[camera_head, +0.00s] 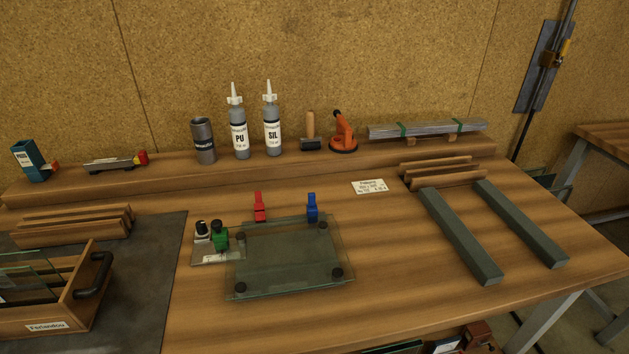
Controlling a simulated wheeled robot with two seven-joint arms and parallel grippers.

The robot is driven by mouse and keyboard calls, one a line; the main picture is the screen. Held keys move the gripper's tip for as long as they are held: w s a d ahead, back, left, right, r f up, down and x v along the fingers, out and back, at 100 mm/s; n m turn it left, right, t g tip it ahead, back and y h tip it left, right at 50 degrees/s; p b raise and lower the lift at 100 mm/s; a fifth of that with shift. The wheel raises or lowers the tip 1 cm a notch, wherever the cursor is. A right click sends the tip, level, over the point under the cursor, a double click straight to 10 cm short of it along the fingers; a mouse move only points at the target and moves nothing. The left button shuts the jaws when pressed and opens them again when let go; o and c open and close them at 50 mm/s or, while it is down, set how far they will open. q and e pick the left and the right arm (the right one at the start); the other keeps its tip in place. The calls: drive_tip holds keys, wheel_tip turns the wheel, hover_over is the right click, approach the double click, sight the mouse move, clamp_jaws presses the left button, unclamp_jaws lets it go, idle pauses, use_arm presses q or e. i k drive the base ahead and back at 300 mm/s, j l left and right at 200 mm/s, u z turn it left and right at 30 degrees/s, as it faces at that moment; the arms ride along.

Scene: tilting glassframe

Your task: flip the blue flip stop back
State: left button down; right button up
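The blue flip stop (312,207) stands upright at the back edge of a glass pane, towards its right corner. A red flip stop (260,207) stands upright at the same back edge, further left. The glass pane (285,262) lies flat on the bench, with round dark pads showing at its corners. A green piece (219,237) stands at the pane's left edge, beside a black and white knob (202,230) on a small metal plate. Neither of my grippers is in view.
Two grey bars (461,236) lie to the right of the pane. A wooden crate (78,302) with glass sheets stands on a dark mat at left. Bottles (239,132) and an orange suction lifter (343,133) stand on the rear ledge. The bench in front of the pane is clear.

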sight(312, 210)
drive_tip(key=i+l, duration=0.1)
drive_tip(key=l, duration=0.3)
drive_tip(key=i+l, duration=0.15)
drive_tip(key=l, duration=0.25)
drive_tip(key=i+l+u, duration=0.1)
drive_tip(key=l, duration=0.35)
